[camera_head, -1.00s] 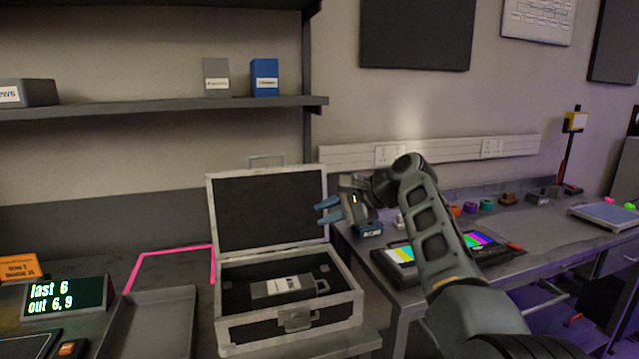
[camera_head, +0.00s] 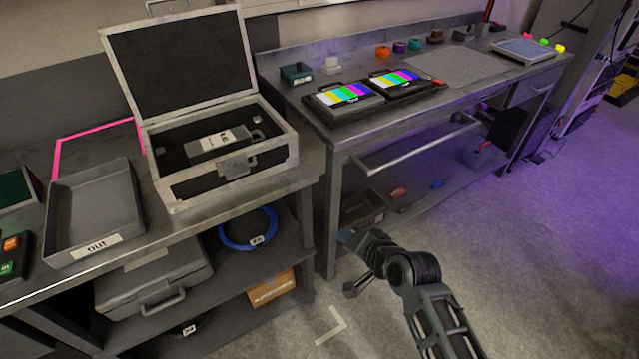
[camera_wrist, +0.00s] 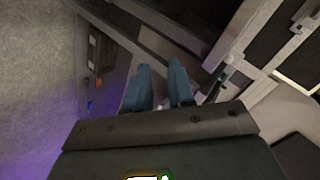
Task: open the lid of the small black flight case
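The small black flight case (camera_head: 195,185) with silver edges stands on the left bench in the head view. Its lid (camera_head: 180,62) is up, leaning back past upright. A grey labelled device with a shackle-like loop (camera_head: 218,143) lies inside on dark lining. The latch (camera_head: 238,164) is on the front. My gripper (camera_head: 346,240) is low and to the right of the case, in front of the gap between benches, clear of it. In the wrist view its two blue fingers (camera_wrist: 159,70) are apart with nothing between them. A silver-edged dark case part (camera_wrist: 262,45) shows at upper right there.
A grey OUT tray (camera_head: 95,205) sits left of the case, by a pink taped outline (camera_head: 95,140). A larger grey case (camera_head: 155,278) and blue cable coil (camera_head: 248,230) are on the shelf below. The right bench (camera_head: 330,125) holds two colour-bar monitors. Floor in front is free.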

